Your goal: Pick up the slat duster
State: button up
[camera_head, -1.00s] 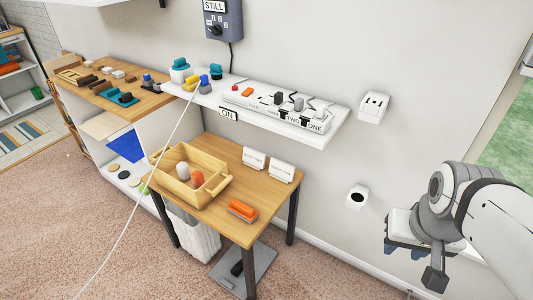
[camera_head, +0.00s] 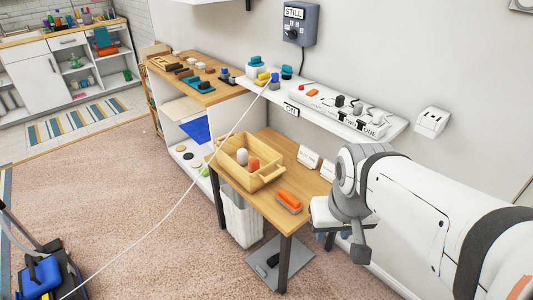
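The frames do not settle which thing is the slat duster. An orange block-shaped tool with a grey underside (camera_head: 289,201) lies on the small wooden table (camera_head: 275,213), near its front edge, and may be it. Teal-topped items (camera_head: 202,84) also stand on the wooden counter at the back. My gripper (camera_head: 332,234) hangs at the table's right end, right of the orange tool and apart from it. Its fingers look spread and seem empty, though they are small and partly lost against the table behind.
A wooden crate (camera_head: 232,170) with a white and an orange item stands on the table. A white shelf (camera_head: 393,131) holds a power strip above. A pale cord crosses the view. A blue and black machine (camera_head: 45,275) stands at lower left.

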aim_at(285, 198)
jog(key=i, duration=1)
jog(key=u, duration=0.05)
